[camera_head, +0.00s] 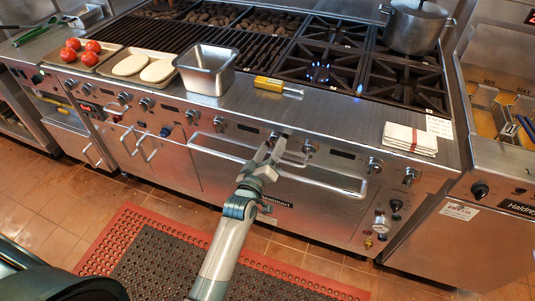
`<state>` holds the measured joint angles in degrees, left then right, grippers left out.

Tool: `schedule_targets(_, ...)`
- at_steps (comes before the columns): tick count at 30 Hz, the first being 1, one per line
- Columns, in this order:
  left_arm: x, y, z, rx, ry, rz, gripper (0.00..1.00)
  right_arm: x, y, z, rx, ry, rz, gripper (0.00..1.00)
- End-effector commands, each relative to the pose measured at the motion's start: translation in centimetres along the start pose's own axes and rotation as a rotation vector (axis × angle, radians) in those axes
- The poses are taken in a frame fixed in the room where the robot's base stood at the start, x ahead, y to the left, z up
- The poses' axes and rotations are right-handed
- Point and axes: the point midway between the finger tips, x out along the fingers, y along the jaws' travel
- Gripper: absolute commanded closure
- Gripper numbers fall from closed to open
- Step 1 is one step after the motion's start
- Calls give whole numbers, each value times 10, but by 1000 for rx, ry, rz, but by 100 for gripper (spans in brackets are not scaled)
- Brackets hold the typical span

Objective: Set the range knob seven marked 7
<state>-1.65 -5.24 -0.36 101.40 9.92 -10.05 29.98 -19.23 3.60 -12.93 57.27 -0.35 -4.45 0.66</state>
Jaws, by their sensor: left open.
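A row of silver range knobs runs along the front panel of the steel range. My left gripper (273,146) is open, its fingers pointing up at the panel. Its fingertips are at or just in front of a knob (275,136) right of the panel's middle, partly hidden by the fingers. I cannot tell whether they touch it. Another knob (308,147) is just to the right of the fingers. No number is legible on the knobs at this size, so I cannot read a 7. My right gripper is not in view.
A long oven handle (330,187) runs below the knobs, close to my gripper. Blue flames burn on the burners.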

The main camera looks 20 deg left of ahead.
Motion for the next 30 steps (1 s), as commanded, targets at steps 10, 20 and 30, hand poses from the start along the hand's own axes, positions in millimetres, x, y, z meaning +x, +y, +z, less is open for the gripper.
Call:
schedule_targets(10, -27, -1, 2, 0, -2, -1, 43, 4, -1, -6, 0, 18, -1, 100)
schedule_targets(20, -86, -2, 2, 0, -1, -1, 43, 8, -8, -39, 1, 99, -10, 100)
schedule_targets(30, -146, -2, 2, 0, -1, -2, 43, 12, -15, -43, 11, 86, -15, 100)
